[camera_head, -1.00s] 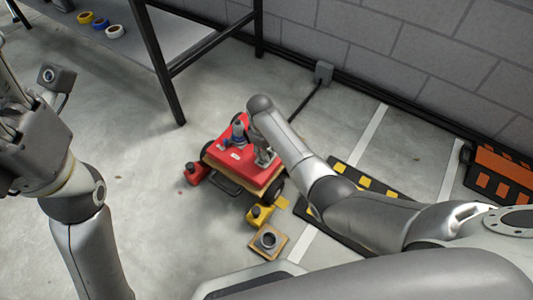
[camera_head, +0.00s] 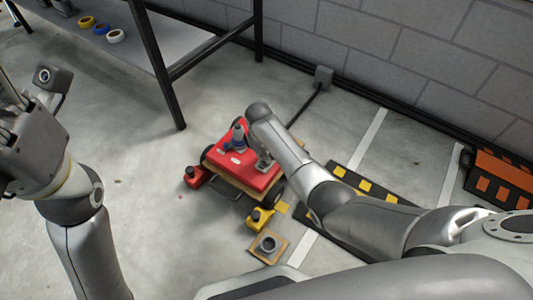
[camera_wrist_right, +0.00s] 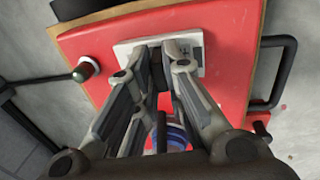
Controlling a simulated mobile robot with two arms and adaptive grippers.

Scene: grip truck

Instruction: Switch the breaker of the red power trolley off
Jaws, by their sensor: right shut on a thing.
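The red power trolley (camera_head: 229,160) stands on the floor in the middle of the head view, with a black handle and wheels. Its red top (camera_wrist_right: 228,85) fills much of the right wrist view. A white breaker plate (camera_wrist_right: 126,51) lies on it. My right gripper (camera_wrist_right: 166,66) reaches down to this plate, its fingers shut on a small dark part, seemingly the breaker lever. The fingers hide most of it, and its position cannot be told. In the head view my right arm partly covers the trolley. My left gripper (camera_head: 8,110) is at the left edge, fingers partly cut off, away from the trolley.
A red object (camera_head: 194,177) and a yellow one (camera_head: 260,219) stand beside the trolley. A board with a grey ring (camera_head: 268,244) lies nearer. A black-and-yellow ramp (camera_head: 355,190) is to the right. A black-legged table (camera_head: 160,70) stands behind left; open floor is at left.

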